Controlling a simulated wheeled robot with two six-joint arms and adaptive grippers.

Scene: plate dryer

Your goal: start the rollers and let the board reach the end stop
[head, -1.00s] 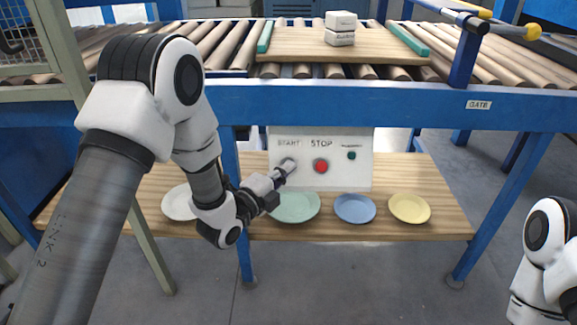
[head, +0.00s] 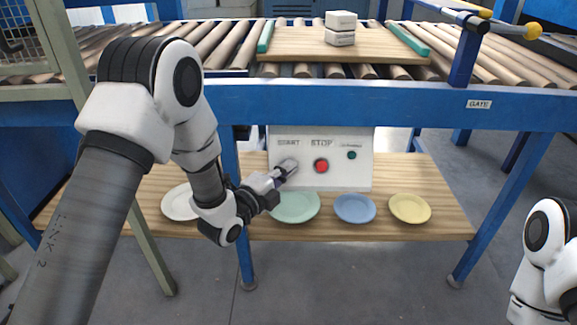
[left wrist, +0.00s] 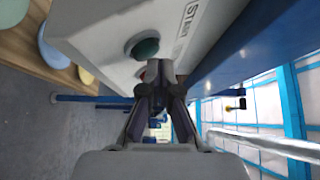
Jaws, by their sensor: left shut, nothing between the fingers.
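The wooden board (head: 290,43) lies on the roller conveyor (head: 225,45), with two stacked white blocks (head: 340,29) on it. Below hangs a white control panel (head: 345,178) with START and STOP labels, a red STOP button (head: 321,166) and a small green indicator (head: 351,155). My left gripper (head: 288,167) is shut and empty in front of the START side, hiding the START button in the head view. In the left wrist view the green START button (left wrist: 144,51) shows just beyond the shut fingertips; contact cannot be told. My right gripper is out of view.
A blue frame rail (head: 400,104) with a GATE label runs above the panel. A lower wooden shelf (head: 440,222) holds several plates, including a teal one (head: 296,208).

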